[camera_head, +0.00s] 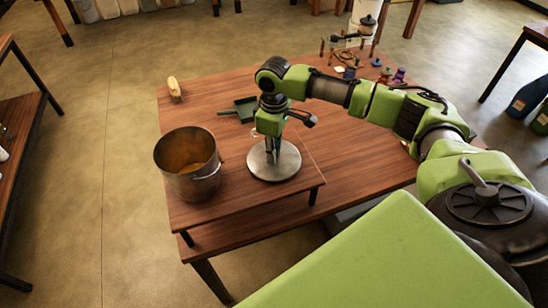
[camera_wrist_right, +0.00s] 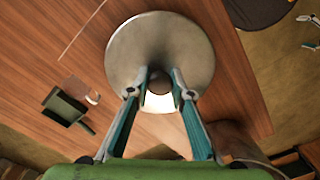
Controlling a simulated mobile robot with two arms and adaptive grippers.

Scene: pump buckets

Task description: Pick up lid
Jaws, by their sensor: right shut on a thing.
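The lid is a round grey metal disc (camera_head: 287,165) with a small dark knob. It is over the front part of the wooden table, right of the metal bucket (camera_head: 185,185). The open bucket stands upright, brown inside. My right gripper (camera_head: 271,153) points down over the lid's middle. In the right wrist view the lid (camera_wrist_right: 128,45) lies under the fingertips, and the gripper (camera_wrist_right: 160,82) is shut on its dark knob (camera_wrist_right: 158,84). I cannot tell whether the lid touches the table. My left gripper is not in view.
A dark green dustpan-like tool (camera_head: 244,110) lies behind the lid. A yellow brush-like thing (camera_head: 174,89) stands at the back left of the table (camera_head: 340,145). Several small items and a metal stand crowd the back right. Table front right is clear.

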